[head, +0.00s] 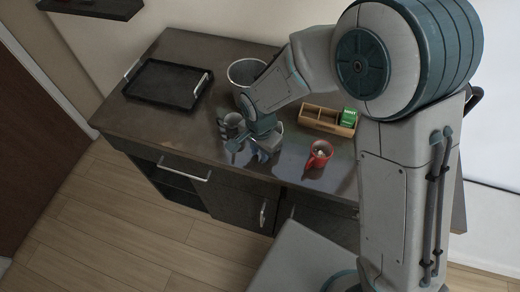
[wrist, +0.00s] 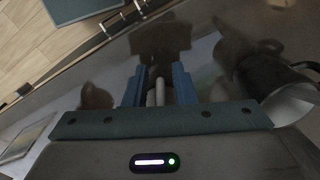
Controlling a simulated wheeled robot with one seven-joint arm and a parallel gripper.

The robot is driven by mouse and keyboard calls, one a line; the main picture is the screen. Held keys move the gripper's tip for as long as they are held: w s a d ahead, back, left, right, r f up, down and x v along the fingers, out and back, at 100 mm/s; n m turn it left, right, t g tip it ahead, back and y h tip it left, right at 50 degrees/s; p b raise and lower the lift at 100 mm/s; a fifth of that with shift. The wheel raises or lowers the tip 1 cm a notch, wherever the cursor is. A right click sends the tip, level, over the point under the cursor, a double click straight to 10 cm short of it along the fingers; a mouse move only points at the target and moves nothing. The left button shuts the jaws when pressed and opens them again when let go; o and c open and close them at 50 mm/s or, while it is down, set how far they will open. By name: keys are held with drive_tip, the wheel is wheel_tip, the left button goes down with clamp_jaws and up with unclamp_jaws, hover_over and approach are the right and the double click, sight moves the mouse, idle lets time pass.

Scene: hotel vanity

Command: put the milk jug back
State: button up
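A dark grey jug-like vessel (head: 231,125) stands upright on the vanity top, just left of my gripper; I cannot confirm that it is the milk jug. A dark vessel with a handle (wrist: 268,75) shows at the right of the wrist view, beside the fingers. My gripper (head: 262,153) points down, low over the counter near its front edge. In the wrist view its two blue fingers (wrist: 160,85) stand apart with narrow pale shapes between them. I cannot tell whether these are pads or a held part. The arm hides part of the counter behind the gripper.
A black tray (head: 133,93) lies at the left of the counter (head: 165,132). A metal bucket (head: 238,66) stands behind my gripper. A wooden box (head: 317,124) with green packets (head: 348,118) and a red mug (head: 320,155) are to the right. Bare counter lies front left.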

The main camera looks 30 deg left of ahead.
drive_tip(key=shift+r, duration=0.1)
drive_tip(key=shift+r+p, duration=0.2)
drive_tip(key=shift+p, duration=0.15)
wheel_tip(320, 180, up, 12)
drive_tip(key=shift+f+b, duration=0.1)
drive_tip(key=shift+b, duration=0.9)
drive_tip(key=w+d+r+t, duration=0.1)
drive_tip(key=w+d+r, duration=0.15)
drive_tip(key=d, duration=0.25)
drive_tip(key=w+d+r, duration=0.2)
drive_tip(key=w+d, duration=0.1)
drive_tip(key=d, duration=0.3)
drive_tip(key=s+d+r+t, duration=0.1)
drive_tip(key=s+d, duration=0.1)
drive_tip(key=d, duration=0.6)
drive_tip(key=s+d+r+n+t, duration=0.1)
drive_tip(key=s+d+r, duration=0.1)
drive_tip(key=d, duration=0.7)
drive_tip(key=s+d+r, duration=0.1)
drive_tip(key=d, duration=0.8)
drive_tip(key=shift+s+d+r+n+t, duration=0.15)
drive_tip(key=shift+s+r+n+t, duration=0.1)
drive_tip(key=shift+s+n+t, duration=0.15)
